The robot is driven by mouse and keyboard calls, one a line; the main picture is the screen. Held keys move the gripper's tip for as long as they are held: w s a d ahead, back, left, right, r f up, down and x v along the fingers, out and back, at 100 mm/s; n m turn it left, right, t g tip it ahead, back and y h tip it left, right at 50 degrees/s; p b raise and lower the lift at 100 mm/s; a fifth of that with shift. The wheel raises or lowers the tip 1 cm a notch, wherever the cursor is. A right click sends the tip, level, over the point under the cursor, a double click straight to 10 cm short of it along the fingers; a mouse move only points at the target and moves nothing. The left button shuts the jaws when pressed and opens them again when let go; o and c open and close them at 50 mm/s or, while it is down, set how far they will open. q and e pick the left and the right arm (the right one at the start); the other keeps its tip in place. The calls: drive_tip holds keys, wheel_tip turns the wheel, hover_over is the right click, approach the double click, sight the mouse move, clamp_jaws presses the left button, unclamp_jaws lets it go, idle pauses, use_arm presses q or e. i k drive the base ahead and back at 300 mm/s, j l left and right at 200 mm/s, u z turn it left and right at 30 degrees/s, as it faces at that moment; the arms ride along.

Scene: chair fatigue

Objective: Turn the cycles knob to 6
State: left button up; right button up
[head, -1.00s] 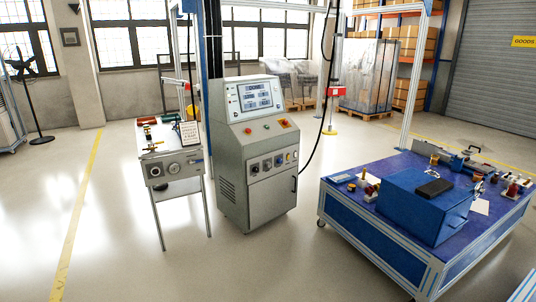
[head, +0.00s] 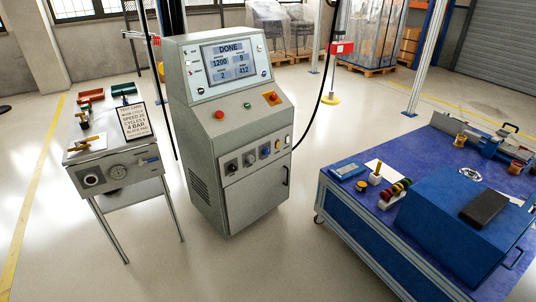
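The grey control cabinet (head: 225,180) stands left of centre. The screen (head: 230,64) reads DONE, with 1200, 9, 2 and 412. A test card (head: 134,121) on the side table mentions speed, cycles and 4 bar. Neither of my grippers is in view.
The metal side table (head: 115,158) with a gauge and fittings stands left of the cabinet. A blue-topped workbench (head: 345,222) with a blue box (head: 450,222) fills the lower right. Open floor lies in front of the cabinet. A dark cable hangs on the cabinet's right.

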sight(266, 151)
drive_tip(key=i+l, duration=0.25)
drive_tip(key=i, duration=0.3)
drive_tip(key=i+l+z, duration=0.1)
drive_tip(key=i, duration=0.4)
drive_tip(key=i+l, duration=0.3)
drive_tip(key=i, duration=0.25)
drive_tip(key=i+l, duration=0.2)
drive_tip(key=i, duration=0.35)
drive_tip(key=z, duration=0.05)
